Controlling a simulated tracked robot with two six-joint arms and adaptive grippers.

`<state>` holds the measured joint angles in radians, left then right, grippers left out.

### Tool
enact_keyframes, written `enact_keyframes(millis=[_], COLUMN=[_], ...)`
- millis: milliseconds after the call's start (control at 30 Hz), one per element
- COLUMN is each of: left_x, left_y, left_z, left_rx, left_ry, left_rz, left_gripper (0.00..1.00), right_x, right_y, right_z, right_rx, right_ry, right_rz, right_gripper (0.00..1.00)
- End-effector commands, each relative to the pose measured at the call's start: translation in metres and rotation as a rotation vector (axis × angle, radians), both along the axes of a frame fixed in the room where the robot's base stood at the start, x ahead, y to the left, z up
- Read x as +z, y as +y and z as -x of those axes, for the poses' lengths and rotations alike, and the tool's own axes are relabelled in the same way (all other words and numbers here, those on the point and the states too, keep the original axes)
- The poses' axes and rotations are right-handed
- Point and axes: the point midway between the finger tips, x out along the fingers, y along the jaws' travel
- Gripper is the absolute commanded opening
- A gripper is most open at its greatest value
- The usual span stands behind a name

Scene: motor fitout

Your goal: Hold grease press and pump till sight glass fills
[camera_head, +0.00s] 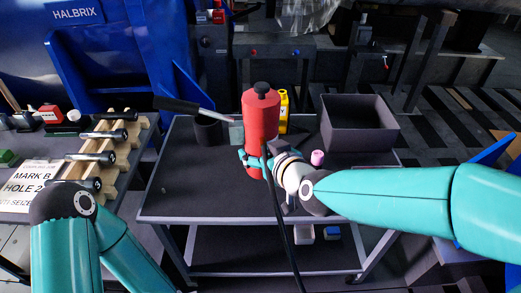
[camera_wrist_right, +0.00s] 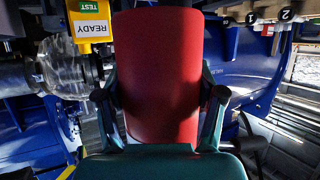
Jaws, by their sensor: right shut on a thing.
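The grease press is a red upright cylinder (camera_head: 261,125) with a black knob on top, standing on the dark cart top (camera_head: 180,190). Its lever (camera_head: 178,105) has a black grip and a silver rod, sticking out to the left, slightly raised. My right gripper (camera_head: 256,165) is shut around the lower part of the red cylinder. In the right wrist view, the red cylinder (camera_wrist_right: 157,75) fills the space between the two fingers. A black hose (camera_head: 275,215) runs from the press towards me. I cannot make out a sight glass. My left gripper is outside the picture; only its arm shows.
A yellow device (camera_head: 284,108) marked READY and TEST (camera_wrist_right: 88,20) stands behind the press. An open dark bin (camera_head: 360,139) is at the cart's right, a dark cup (camera_head: 208,131) at its left. Bolts lie on a wooden rack (camera_head: 110,150) on the left table.

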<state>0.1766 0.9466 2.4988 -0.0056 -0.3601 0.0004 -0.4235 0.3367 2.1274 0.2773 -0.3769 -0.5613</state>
Motion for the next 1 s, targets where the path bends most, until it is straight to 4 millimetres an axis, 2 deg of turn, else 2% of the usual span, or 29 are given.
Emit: enact_keyframes(millis=[33,1000], left_x=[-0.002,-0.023], left_y=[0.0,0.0], left_z=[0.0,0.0], left_rx=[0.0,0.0], left_ry=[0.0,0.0], left_rz=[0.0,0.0], left_gripper=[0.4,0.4], right_x=[0.003,-0.02], right_y=[-0.001,0.0], right_z=[-0.002,-0.002], right_rx=[-0.004,-0.004], right_ry=[-0.013,-0.013], right_rz=[-0.005,-0.005], right_gripper=[0.13,0.13])
